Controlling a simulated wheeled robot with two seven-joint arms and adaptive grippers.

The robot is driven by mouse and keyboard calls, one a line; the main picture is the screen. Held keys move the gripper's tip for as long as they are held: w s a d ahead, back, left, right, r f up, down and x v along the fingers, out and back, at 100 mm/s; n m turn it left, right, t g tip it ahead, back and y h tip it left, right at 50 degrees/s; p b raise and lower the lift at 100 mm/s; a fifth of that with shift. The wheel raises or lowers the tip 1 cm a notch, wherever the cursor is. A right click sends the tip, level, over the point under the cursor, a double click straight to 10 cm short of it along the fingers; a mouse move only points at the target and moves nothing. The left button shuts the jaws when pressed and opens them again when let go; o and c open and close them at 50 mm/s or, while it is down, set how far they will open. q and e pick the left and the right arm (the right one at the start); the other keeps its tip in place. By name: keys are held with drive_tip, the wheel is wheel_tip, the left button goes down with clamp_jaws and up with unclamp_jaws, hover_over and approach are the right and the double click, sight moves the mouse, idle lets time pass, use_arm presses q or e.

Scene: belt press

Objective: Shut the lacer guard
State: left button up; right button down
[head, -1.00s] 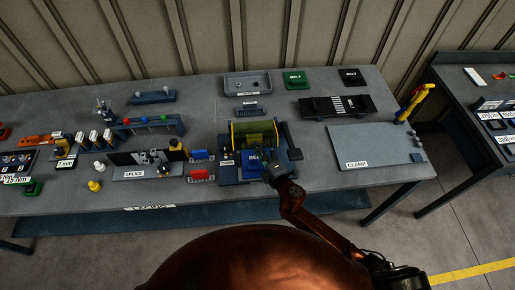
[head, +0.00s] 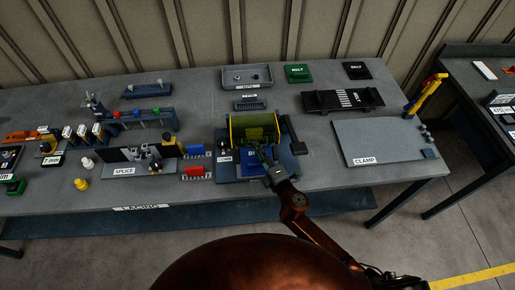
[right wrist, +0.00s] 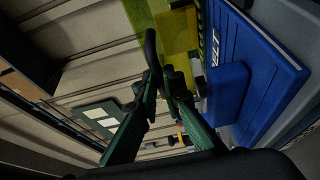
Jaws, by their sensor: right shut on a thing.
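The lacer (head: 240,168) stands near the table's front middle, with a dark blue base. Its see-through yellow guard (head: 240,128) stands over the rear half, and a blue belt piece (head: 252,170) lies in front. My right gripper (head: 264,155) reaches in from the front right, at the guard's lower front edge. In the right wrist view, its fingers (right wrist: 160,82) close on a slim dark part beside the yellow guard (right wrist: 178,32); the exact contact is hard to see. The blue belt (right wrist: 255,70) lies right of the fingers. My left gripper is not in view.
A black lever (head: 293,135) stands at the lacer's right side. Red and blue blocks (head: 196,172) and the splice station (head: 125,160) sit to the left. The clamp plate (head: 385,138) lies to the right. A grey tray (head: 247,87) is behind.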

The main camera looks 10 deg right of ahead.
drive_tip(key=shift+f, duration=0.5)
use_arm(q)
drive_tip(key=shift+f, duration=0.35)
use_arm(e)
drive_tip(key=c, duration=2)
unclamp_jaws()
drive_tip(key=shift+c, duration=0.2)
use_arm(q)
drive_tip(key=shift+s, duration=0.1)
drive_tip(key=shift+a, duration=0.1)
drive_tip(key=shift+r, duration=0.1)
